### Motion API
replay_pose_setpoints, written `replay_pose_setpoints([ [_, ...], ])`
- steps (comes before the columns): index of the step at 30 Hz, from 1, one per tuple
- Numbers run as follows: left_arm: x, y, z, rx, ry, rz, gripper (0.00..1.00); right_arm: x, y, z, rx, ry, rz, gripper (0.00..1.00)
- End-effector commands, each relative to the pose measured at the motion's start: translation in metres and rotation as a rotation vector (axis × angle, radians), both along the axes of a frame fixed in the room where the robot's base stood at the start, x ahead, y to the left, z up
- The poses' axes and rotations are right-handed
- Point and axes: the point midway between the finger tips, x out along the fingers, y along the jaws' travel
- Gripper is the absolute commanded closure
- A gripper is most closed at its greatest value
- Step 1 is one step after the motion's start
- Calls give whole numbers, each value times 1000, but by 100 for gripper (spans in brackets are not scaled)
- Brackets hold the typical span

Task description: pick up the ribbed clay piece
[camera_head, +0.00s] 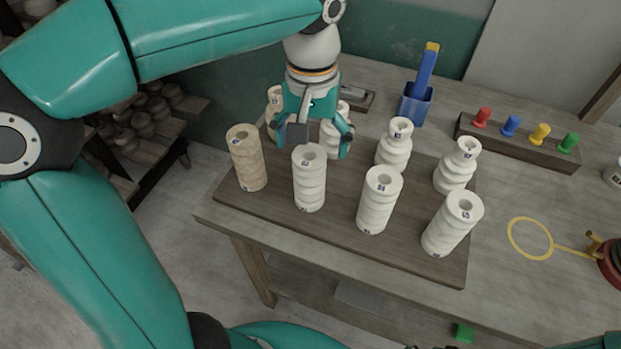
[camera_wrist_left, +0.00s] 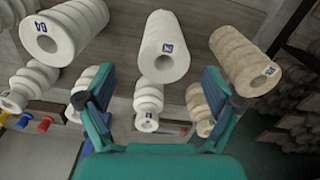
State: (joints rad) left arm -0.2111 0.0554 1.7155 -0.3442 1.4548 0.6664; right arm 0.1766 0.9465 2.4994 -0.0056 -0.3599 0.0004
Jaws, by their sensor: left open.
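Clay pieces with ringed sides stand in two rows on a dark board (camera_head: 340,232); which one the task means is unclear. The front row has a tan ribbed cylinder (camera_head: 248,160) and white ones (camera_head: 310,182), (camera_head: 379,203), (camera_head: 453,226). The back row has bulging stacked shapes, one tan (camera_head: 274,98) and the rest white, such as one at centre (camera_head: 394,147). My left gripper (camera_head: 314,142) is open above the board's left half. A white back-row piece (camera_wrist_left: 148,104) shows between its fingers (camera_wrist_left: 155,88) in the left wrist view. My right gripper is out of view.
Behind stand a blue holder (camera_head: 416,104) and a wooden rack with coloured knobs (camera_head: 517,143). A yellow ring (camera_head: 530,238) lies on the table at right. Neighbouring pieces stand close around my left gripper. Shelves of clay pieces (camera_head: 150,108) are at left.

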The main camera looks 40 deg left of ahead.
Motion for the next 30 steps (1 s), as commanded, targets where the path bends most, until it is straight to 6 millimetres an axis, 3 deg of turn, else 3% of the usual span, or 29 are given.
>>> replay_pose_setpoints([
  [3,-1,1,-19,1,1,2,9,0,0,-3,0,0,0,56],
  [11,0,2,-35,0,1,3,9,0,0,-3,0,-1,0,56],
  [21,1,6,-77,1,1,3,9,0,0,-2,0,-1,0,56],
  [30,1,6,-80,0,-1,3,12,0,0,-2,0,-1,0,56],
])
